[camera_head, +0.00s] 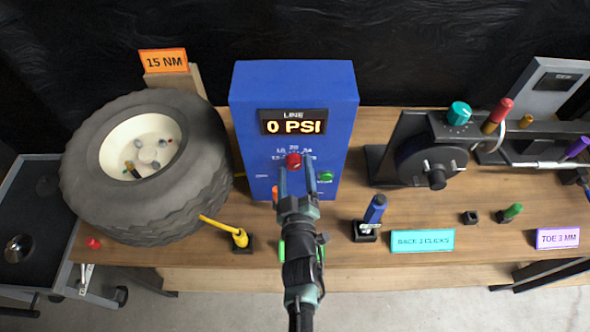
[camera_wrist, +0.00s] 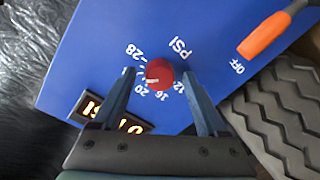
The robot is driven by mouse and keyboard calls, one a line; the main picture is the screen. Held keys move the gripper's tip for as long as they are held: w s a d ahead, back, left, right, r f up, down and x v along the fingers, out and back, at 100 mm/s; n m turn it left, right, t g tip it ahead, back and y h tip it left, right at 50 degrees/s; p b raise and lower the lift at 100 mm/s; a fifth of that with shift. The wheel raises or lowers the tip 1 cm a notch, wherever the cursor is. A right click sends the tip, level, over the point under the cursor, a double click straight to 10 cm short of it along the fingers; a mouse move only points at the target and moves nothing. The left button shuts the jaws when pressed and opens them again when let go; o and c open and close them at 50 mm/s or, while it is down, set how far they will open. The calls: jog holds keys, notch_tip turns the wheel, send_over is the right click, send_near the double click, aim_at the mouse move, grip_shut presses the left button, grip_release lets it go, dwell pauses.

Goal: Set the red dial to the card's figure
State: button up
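The red dial (camera_head: 293,160) is on the front of a blue box (camera_head: 295,85), below a lit display (camera_head: 293,122) reading 0 PSI. In the wrist view the red dial (camera_wrist: 159,73) has a scale with 12, 16, 20 and 28 around it. A pale mark shows on the dial's left part; I cannot tell exactly which figure it faces. My gripper (camera_wrist: 158,74) is open, its two fingers on either side of the dial with a gap at each side. Cards read 15 NM (camera_head: 165,61), BACK 2 CLICKS (camera_head: 422,241) and TOE 3 MM (camera_head: 557,238); none in view shows PSI.
An orange lever (camera_wrist: 264,35) beside OFF and a green knob (camera_head: 326,176) are on the box near the dial.

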jog(key=s+b, duration=0.1)
jog(key=s, duration=1.2)
jog(key=shift+d+r, duration=0.3)
jog(key=shift+r, duration=0.05)
jog(key=shift+w, duration=0.1)
